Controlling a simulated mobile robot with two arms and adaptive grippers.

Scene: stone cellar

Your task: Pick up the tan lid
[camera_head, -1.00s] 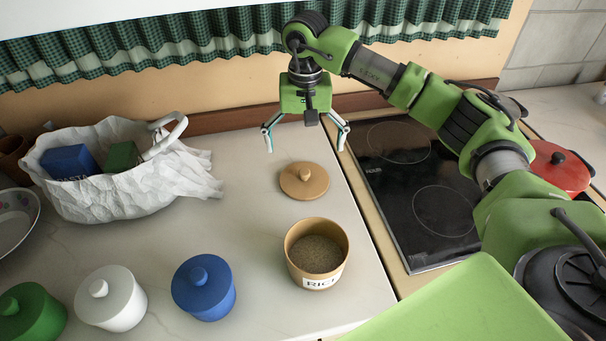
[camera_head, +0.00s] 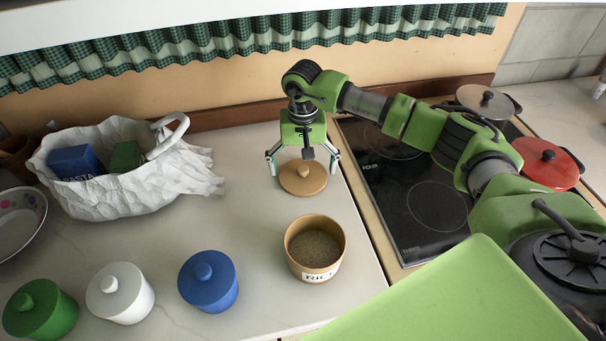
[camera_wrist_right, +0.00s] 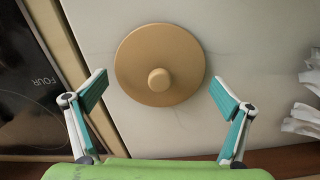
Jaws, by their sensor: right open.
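The tan lid (camera_head: 303,179) lies flat on the white counter, behind the open tan rice jar (camera_head: 314,247). It has a round knob on top. In the right wrist view the lid (camera_wrist_right: 150,52) is a round disc with its knob near the lower middle. My right gripper (camera_head: 303,168) is open and empty, above the lid's back part, pointing down. In the right wrist view its two fingertips (camera_wrist_right: 158,82) stand wide apart, on either side of the lid. The left gripper is in neither view.
Blue (camera_head: 208,281), white (camera_head: 120,292) and green (camera_head: 40,310) lidded jars stand along the front. A white bag (camera_head: 110,199) with boxes sits at the back left. A black cooktop (camera_head: 410,190) with a red pot (camera_head: 546,165) is to the right. Counter left of the lid is clear.

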